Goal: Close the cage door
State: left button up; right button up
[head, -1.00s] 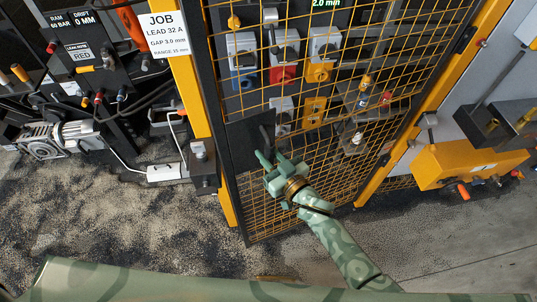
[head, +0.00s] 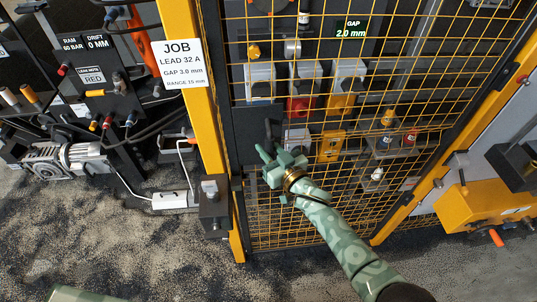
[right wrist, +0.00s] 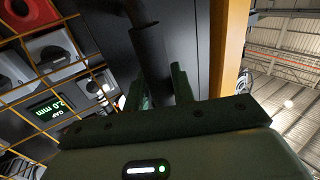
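The cage door (head: 262,190) has a dark frame with yellow wire mesh. Its left edge stands right beside the yellow post (head: 207,130); I cannot tell whether it is latched. A dark upright handle (head: 268,130) sits on the door's panel near that edge, and it also shows in the right wrist view (right wrist: 152,55). My right gripper (head: 266,156) is at the lower end of the handle. In the right wrist view its fingers (right wrist: 161,88) stand apart, with the handle between or just beyond them; contact is unclear. My left gripper is out of view.
Behind the mesh are several coloured switch boxes (head: 302,92) and a gap display (head: 351,28). A yellow box (head: 487,206) stands at the right. A JOB sign (head: 180,62) hangs on the post. Machinery (head: 75,160) fills the left. The floor in front is open.

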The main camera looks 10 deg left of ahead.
jog(key=shift+o, duration=1.2)
jog(key=shift+d, duration=0.3)
jog(key=shift+s, duration=0.1)
jog(key=shift+s, duration=0.15)
jog(key=p+v, duration=0.2)
jog(key=v, duration=1.4)
jog(key=shift+d, duration=0.15)
jog(key=shift+f, duration=0.1)
